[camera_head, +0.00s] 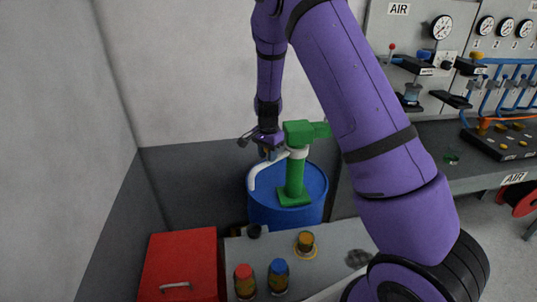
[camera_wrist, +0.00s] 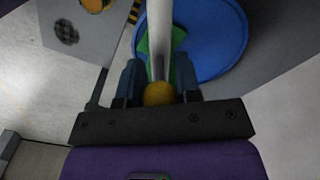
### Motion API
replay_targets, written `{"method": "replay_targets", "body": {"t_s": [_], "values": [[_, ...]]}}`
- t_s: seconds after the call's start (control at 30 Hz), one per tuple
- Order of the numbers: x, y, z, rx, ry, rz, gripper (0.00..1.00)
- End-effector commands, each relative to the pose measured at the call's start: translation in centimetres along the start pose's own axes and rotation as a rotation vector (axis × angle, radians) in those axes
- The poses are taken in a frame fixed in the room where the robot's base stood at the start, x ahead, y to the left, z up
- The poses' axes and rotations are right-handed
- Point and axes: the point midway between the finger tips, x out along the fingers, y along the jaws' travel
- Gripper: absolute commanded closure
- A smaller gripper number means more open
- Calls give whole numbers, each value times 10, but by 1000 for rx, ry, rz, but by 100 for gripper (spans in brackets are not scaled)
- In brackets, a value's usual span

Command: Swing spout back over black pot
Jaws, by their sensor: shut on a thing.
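The white spout (camera_head: 267,170) curves left and down from a green hand pump (camera_head: 295,175) on a blue drum (camera_head: 318,195). Its open end shows at the drum's left rim. A small black pot (camera_head: 254,231) stands at the back left of the grey bench, in front of the drum. The spout end appears up the picture from the pot, not clearly above it. My gripper (camera_head: 268,150) is at the spout near the pump. In the wrist view, my gripper (camera_wrist: 159,78) has the pale spout (camera_wrist: 160,35) between its fingers, with a yellow ball (camera_wrist: 158,94) beside the palm.
The grey bench (camera_head: 335,237) holds a red-topped jar (camera_head: 244,280), a blue-topped jar (camera_head: 278,277), an amber jar (camera_head: 306,242) and a dark patch (camera_head: 357,258). A red box (camera_head: 180,260) stands left. Walls close in behind and left. An air panel (camera_head: 415,40) is at right.

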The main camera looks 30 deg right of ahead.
Motion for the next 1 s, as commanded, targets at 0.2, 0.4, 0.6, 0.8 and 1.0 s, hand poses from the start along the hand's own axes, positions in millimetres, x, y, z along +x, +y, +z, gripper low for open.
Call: {"method": "replay_targets", "body": {"t_s": [0.2, 0.4, 0.6, 0.8, 1.0], "values": [[-2, -3, -1, -2, 5, -9, 55], [-1, -2, -1, -2, 3, -6, 44], [-5, -2, 0, -3, 3, -6, 44], [-32, -2, 0, -4, 4, -8, 44], [-70, -2, 0, -3, 3, -8, 44]]}}
